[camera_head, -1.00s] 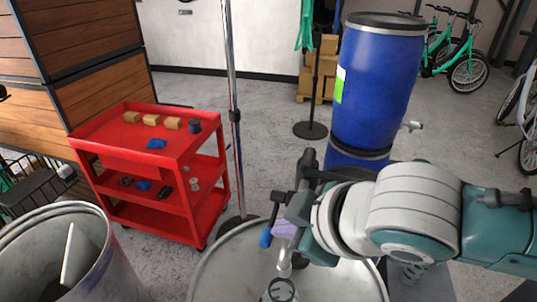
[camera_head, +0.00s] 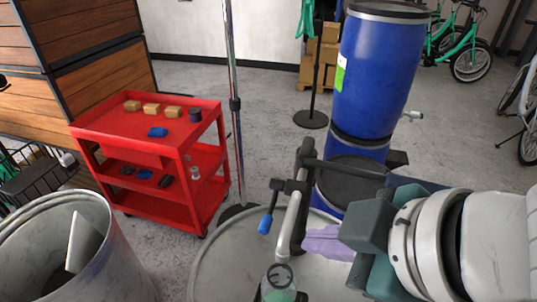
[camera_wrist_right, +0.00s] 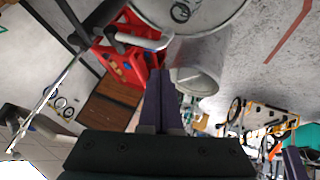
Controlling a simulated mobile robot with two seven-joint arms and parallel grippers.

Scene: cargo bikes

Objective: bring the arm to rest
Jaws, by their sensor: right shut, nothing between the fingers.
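My right arm comes in from the right in the head view, with white and teal links. My right gripper (camera_head: 325,243) has purple fingers, which are closed together and empty. It is over the pale round drum top (camera_head: 222,262), close to a grey clamp bar with a blue handle (camera_head: 265,224). I cannot tell whether the fingers touch the bar. In the right wrist view the shut fingers (camera_wrist_right: 162,100) point up the picture, with nothing between them. My left gripper does not show.
A red cart (camera_head: 140,125) with small boxes stands at the left. An open grey bin (camera_head: 110,265) is at the lower left. Blue drums (camera_head: 378,75) stand stacked behind my gripper. A thin metal pole (camera_head: 233,70) rises mid-view.

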